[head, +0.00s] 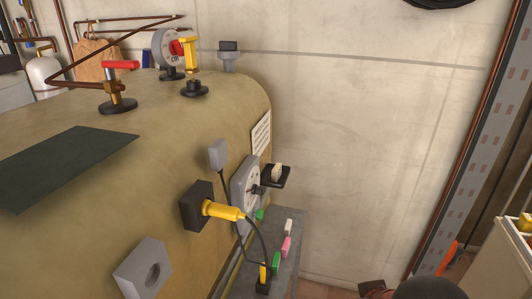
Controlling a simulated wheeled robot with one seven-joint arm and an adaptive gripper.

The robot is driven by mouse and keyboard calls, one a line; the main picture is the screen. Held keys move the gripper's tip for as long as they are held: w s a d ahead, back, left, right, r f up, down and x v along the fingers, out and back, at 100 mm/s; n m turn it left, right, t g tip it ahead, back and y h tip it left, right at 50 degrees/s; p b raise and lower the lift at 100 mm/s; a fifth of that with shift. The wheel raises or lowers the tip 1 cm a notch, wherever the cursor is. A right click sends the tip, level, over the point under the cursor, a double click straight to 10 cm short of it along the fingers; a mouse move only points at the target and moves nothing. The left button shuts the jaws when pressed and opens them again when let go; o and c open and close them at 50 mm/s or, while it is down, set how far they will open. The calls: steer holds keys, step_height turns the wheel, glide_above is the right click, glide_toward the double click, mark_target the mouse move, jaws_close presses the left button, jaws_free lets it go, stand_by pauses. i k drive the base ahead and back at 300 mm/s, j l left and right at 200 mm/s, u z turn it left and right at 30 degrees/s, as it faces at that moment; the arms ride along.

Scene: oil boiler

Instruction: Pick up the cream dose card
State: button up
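A small pale, cream-white block (288,227) stands on the grey ledge (293,213) beside the tan boiler, behind a pink block (286,246) and a green block (276,261). It looks like the cream dose card, but it is too small to read. Another cream piece (277,171) sits on a black holder (273,182) beside the round gauge, higher up; I cannot tell which of the two is the card. No gripper fingers can be made out. A dark rounded shape at the bottom right edge may be part of my arm.
The tan boiler (110,190) fills the left. A yellow-handled plug (221,211) with a black cable hangs over the near ledge. A yellow piece (263,272) stands in a black base there. A grey block (142,268) juts out nearby. The wall right of the ledge is bare.

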mark_target(276, 173)
steer(key=i+l+u, duration=0.1)
steer(key=l, duration=0.25)
steer(key=i+l, duration=0.25)
steer(key=i+l+u, duration=0.15)
steer(key=l, duration=0.3)
steer(key=i+l+u, duration=0.1)
steer(key=l, duration=0.3)
steer(key=i+l+u, duration=0.1)
steer(key=l, duration=0.3)
steer(key=i+l, duration=0.2)
steer(key=l, duration=0.2)
steer(key=i+l+u, duration=0.15)
steer(key=l, duration=0.25)
